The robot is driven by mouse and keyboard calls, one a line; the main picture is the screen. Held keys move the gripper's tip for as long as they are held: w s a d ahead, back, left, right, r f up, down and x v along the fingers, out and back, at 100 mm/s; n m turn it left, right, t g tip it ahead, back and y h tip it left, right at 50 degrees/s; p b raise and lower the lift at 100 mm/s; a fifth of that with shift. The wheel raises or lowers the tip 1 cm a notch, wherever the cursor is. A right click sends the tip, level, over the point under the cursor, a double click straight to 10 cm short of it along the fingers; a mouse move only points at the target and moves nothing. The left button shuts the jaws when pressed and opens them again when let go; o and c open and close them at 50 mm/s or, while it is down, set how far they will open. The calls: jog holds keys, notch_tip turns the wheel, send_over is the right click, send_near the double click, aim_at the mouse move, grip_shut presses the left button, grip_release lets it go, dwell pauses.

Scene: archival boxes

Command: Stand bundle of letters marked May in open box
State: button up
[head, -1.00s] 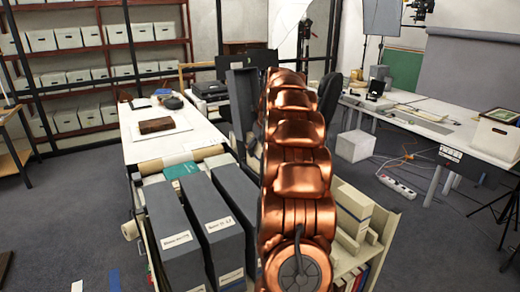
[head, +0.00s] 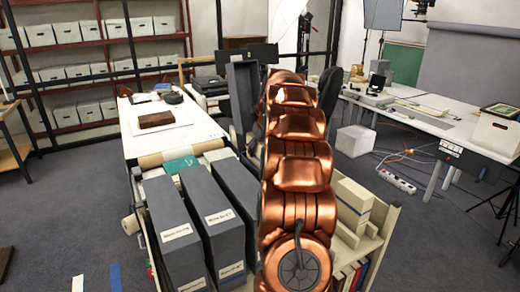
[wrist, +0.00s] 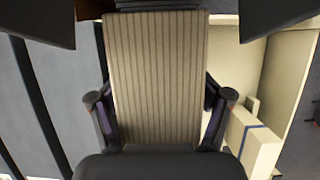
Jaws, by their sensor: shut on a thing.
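A bundle of letters (wrist: 155,80) shows in the wrist view as a cream block with close dark lines. My gripper (wrist: 160,112) is shut on it, one finger at each side. I cannot read any mark on the bundle. In the head view my copper arm hides the gripper and the bundle. A tall grey panel (head: 241,95) stands upright behind the grey boxes, partly covered by my arm; it looks like the raised lid of an open box. I cannot see inside that box.
Labelled grey boxes (head: 175,235) stand side by side on a cart, left of my arm. A long white table (head: 190,133) with a brown book (head: 155,119) stands behind.

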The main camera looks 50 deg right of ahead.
jog(key=shift+f, duration=0.2)
jog(key=o, duration=1.6)
jog(key=shift+r, duration=0.1)
jog(key=shift+r+p, duration=1.4)
jog(key=shift+r, duration=1.5)
jog(key=shift+a, duration=0.1)
